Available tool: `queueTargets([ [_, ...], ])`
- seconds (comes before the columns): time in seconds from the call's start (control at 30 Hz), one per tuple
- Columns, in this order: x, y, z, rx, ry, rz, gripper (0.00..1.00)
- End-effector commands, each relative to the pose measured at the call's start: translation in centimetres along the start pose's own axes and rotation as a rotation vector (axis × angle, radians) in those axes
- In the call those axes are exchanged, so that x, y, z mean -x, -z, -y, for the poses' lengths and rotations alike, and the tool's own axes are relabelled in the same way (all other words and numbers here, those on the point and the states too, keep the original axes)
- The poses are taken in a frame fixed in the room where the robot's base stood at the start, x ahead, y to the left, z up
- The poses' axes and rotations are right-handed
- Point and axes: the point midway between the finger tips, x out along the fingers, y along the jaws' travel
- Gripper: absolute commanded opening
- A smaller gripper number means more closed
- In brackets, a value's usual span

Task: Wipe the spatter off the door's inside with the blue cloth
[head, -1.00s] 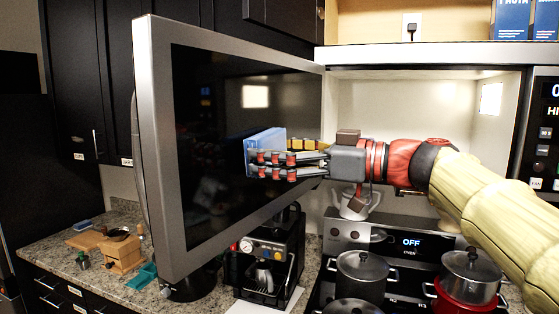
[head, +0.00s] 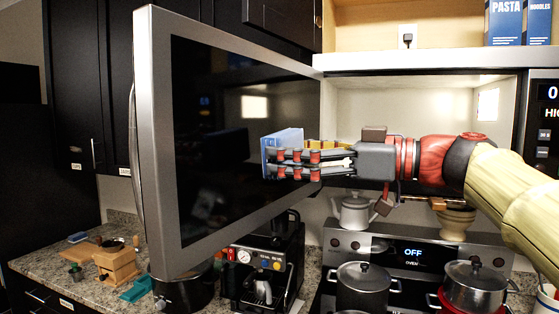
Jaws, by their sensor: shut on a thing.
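The microwave door (head: 158,110) stands wide open, its dark glass inside (head: 215,110) facing my arm. My gripper (head: 268,163) is in front of the right half of the glass, fingers pointing left. It is shut on the blue cloth (head: 283,138), a folded block that sticks up above the fingers. The cloth is at or very close to the glass; I cannot tell whether it touches. I cannot make out spatter on the glass, which carries reflections and a bright patch. The part of the glass behind the cloth and fingers is hidden.
The lit, open microwave cavity (head: 390,105) is behind my arm. Below are a coffee machine (head: 262,265), a white kettle (head: 356,211) and lidded pots (head: 362,280) on the stove. A wooden grinder (head: 116,262) stands on the counter left of the door.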

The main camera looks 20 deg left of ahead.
Motion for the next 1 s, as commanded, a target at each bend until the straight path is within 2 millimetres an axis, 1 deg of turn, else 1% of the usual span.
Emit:
queueTargets([
  [0.1,1.0,-0.1,0.0,0.002,-0.001,-0.001,0.63],
  [0.2,1.5,-0.1,0.0,0.001,-0.001,0.0,0.63],
  [0.53,1.6,0.1,0.1,0.001,0.001,-0.001,0.63],
  [0.67,2.0,0.0,0.0,0.001,0.0,-0.001,0.63],
  [0.9,4.0,-0.1,-0.1,0.001,-0.002,-0.001,0.63],
  [1.0,4.5,0.0,0.0,0.002,0.0,-0.001,0.63],
])
